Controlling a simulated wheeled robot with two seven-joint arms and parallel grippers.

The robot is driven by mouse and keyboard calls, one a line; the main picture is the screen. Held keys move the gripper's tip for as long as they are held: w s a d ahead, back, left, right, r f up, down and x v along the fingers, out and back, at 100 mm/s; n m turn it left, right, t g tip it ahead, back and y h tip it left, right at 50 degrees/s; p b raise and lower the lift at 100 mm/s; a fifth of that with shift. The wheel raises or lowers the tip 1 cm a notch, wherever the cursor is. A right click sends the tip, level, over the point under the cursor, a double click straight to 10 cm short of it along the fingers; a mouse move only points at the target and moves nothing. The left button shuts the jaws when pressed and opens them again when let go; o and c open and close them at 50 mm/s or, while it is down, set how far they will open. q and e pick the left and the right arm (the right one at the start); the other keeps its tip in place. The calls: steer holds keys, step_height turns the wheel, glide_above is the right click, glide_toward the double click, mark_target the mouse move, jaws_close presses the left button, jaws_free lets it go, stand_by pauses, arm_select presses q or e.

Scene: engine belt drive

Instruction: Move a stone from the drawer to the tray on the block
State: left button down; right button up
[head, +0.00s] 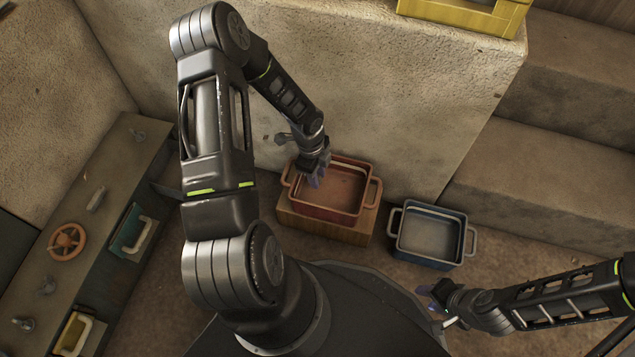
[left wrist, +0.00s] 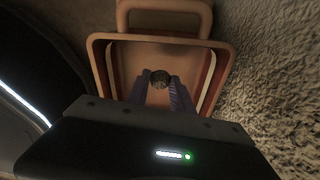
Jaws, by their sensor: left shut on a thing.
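The red tray (head: 342,186) stands on a wooden block (head: 318,224) against the stone wall and looks empty inside. My left gripper (head: 316,180) is over the tray's left part. In the left wrist view my left gripper (left wrist: 160,88) is shut on a small dark round stone (left wrist: 160,77), with the tray (left wrist: 215,75) around it below. I cannot tell whether the stone touches the tray floor. The stone is hidden in the head view. My right gripper (head: 432,296) is at the lower right, away from the tray; its fingers are too small to read.
A dark blue tray (head: 431,236) stands on the floor right of the block. A grey cabinet at the left has drawers with a green front (head: 133,228) and a yellow front (head: 74,332), and an orange handwheel (head: 67,243). A yellow crate (head: 465,14) sits on the ledge.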

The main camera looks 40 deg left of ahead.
arm_select(q)
steer(key=shift+f+b, duration=0.8)
steer(key=shift+f, duration=1.05)
steer(key=shift+f, duration=0.15)
steer(key=c, duration=1.1)
jaws_free()
steer(key=r+p, duration=0.1)
steer(key=r, duration=0.3)
steer(key=a+r+p, duration=0.1)
steer(key=r+p, duration=0.1)
steer(key=r, duration=0.2)
steer(key=r+p, duration=0.2)
steer(key=r, duration=0.2)
steer(key=shift+s+a+r, duration=0.1)
steer(key=shift+s+a, duration=0.05)
steer(key=shift+a, duration=0.1)
